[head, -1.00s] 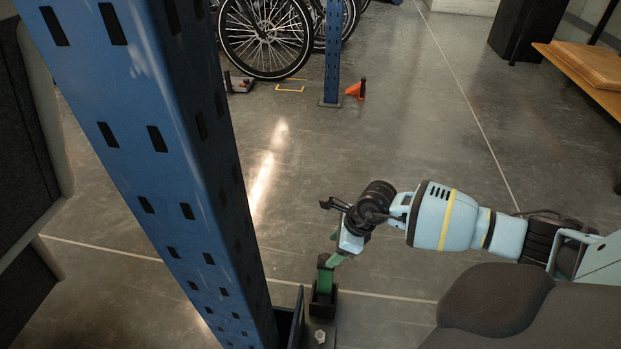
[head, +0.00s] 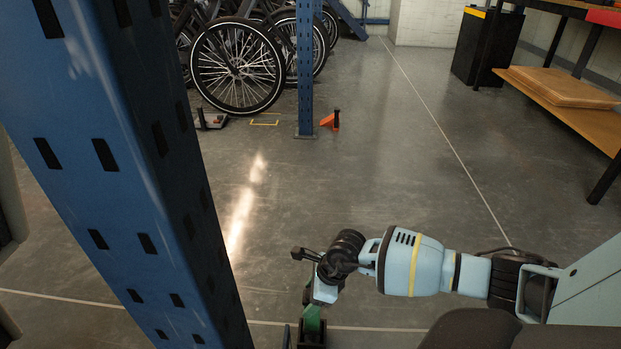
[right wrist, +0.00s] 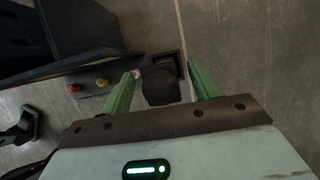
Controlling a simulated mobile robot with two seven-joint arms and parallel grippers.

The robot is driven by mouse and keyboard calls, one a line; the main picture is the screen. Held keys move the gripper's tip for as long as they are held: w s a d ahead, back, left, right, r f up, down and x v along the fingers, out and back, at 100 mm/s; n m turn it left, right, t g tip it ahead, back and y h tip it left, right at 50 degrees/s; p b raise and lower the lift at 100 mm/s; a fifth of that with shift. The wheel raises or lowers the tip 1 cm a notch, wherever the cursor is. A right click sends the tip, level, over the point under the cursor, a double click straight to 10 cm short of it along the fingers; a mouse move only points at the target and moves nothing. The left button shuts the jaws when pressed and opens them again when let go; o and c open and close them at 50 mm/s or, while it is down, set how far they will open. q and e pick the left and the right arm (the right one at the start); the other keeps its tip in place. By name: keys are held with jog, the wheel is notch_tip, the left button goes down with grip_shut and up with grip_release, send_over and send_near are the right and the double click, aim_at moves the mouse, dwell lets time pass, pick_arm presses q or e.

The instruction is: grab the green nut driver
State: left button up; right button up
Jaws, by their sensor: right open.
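My right gripper (right wrist: 163,68) is open, with its two green fingers spread in the right wrist view. A dark, blunt-ended piece (right wrist: 160,86) shows between the fingers, in front of a black square holder (right wrist: 166,62). I cannot tell whether this piece is the nut driver, and no green driver stands out clearly. In the head view my right gripper (head: 312,322) points down at the bottom edge, beside the blue post, with green showing there. I cannot tell whether all that green is finger. My left gripper is not in view.
A blue perforated post (head: 140,190) stands close on the left. In the wrist view, a red knob (right wrist: 73,88) and a yellow knob (right wrist: 102,81) lie near a dark shelf edge.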

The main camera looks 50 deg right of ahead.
jog(key=shift+w+a+f, duration=0.15)
jog(key=shift+w+f, duration=0.05)
jog(key=shift+f, duration=0.3)
jog(key=shift+c, duration=0.4)
grip_shut()
jog(key=shift+r, duration=0.15)
